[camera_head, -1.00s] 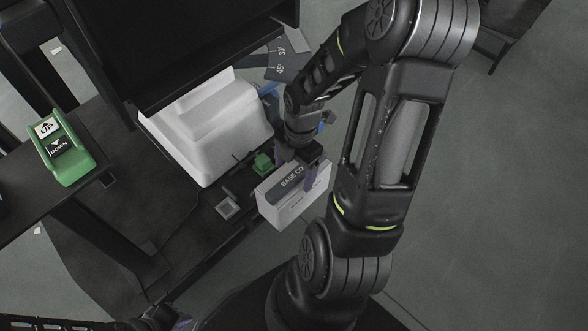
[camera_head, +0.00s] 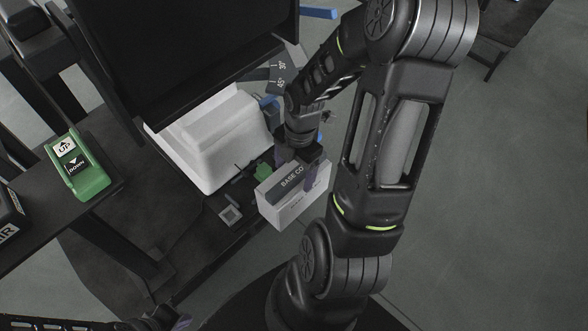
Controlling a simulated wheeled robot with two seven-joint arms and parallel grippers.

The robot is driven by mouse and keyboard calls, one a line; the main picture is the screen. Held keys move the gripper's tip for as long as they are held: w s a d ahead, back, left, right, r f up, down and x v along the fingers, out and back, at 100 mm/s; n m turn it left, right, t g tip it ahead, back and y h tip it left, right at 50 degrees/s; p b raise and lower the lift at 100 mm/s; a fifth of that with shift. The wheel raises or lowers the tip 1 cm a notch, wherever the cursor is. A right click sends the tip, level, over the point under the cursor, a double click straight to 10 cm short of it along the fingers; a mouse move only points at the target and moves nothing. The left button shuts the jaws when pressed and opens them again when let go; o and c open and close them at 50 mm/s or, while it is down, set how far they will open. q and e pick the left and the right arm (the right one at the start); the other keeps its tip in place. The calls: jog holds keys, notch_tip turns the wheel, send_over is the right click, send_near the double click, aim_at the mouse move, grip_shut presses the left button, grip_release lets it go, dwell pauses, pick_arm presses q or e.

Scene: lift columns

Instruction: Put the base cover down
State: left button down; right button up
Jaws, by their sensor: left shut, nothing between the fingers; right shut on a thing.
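The base cover (camera_head: 290,206) is a pale grey box-like piece with a dark label strip reading "BASE CO", the rest hidden by my gripper. My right gripper (camera_head: 299,164) is shut on its upper edge from above. The cover hangs beside the white column housing (camera_head: 211,142), close to the dark base's near edge. I cannot tell whether it touches the base. My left gripper (camera_head: 172,320) is shut and empty at the bottom edge, mostly cut off by the frame.
A green UP/DOWN control box (camera_head: 87,178) sits on a dark shelf at left. A small green part (camera_head: 264,171) and a grey square part (camera_head: 230,214) lie on the base by the cover. A large dark panel (camera_head: 175,45) overhangs the housing. Open floor (camera_head: 490,200) lies to the right.

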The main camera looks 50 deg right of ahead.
pick_arm(q)
jog(key=shift+r+p, duration=0.35)
jog(key=shift+r, duration=0.15)
pick_arm(e)
jog(key=shift+r, duration=0.55)
